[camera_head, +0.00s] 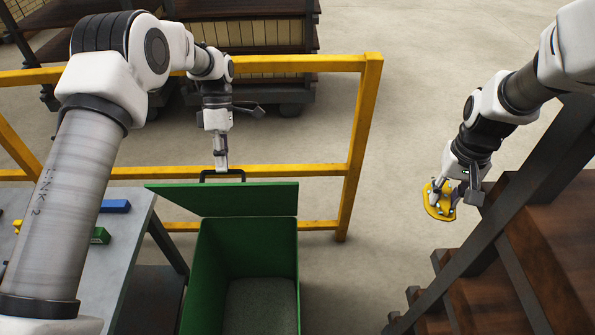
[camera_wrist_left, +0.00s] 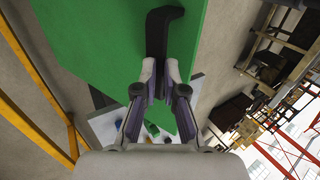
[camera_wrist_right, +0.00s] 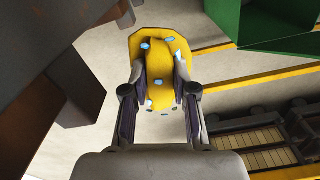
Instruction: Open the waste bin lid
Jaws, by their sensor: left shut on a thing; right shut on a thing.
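The green waste bin (camera_head: 196,270) stands in the lower middle of the head view, its interior visible with a grey bottom. Its green lid (camera_head: 225,199) is raised at the far side of the bin; the lid also fills much of the left wrist view (camera_wrist_left: 110,30). My left gripper (camera_head: 221,168) is shut on the lid's black handle (camera_wrist_left: 158,35). My right gripper (camera_head: 444,207) is shut on a yellow piece with light blue spots (camera_wrist_right: 160,65), held in the air to the right of the bin.
A yellow railing (camera_head: 365,120) runs behind the bin. A grey table (camera_head: 130,225) with blue, green and yellow bricks is at the left. Dark shelving with brown boards (camera_head: 550,240) stands at the right. Bare floor lies between the bin and the shelving.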

